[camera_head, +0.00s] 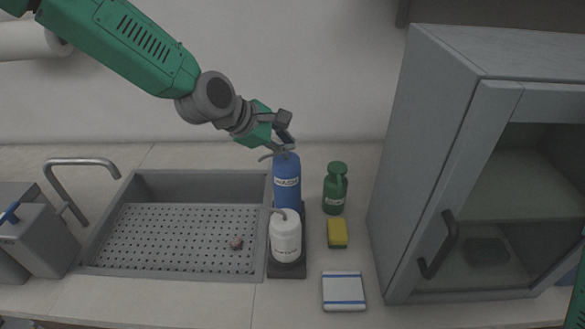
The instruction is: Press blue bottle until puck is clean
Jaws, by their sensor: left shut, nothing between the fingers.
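The blue bottle (287,182) stands upright at the right edge of the sink, behind a white bottle. My left gripper (288,143) is shut and empty, with its fingertips right over the top of the blue bottle's pump head. I cannot tell whether they touch it. The puck (236,242) looks like a small brownish round piece and lies on the perforated sink bottom, toward the front right. My right gripper is not in view; only a bit of green shows at the right edge.
The white bottle (286,238) stands on a dark tray. A green bottle (335,188), a yellow sponge (337,233) and a folded white-blue cloth (343,291) lie to the right. A grey cabinet (425,150) bounds the right side. A faucet (70,185) stands left of the sink (200,182).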

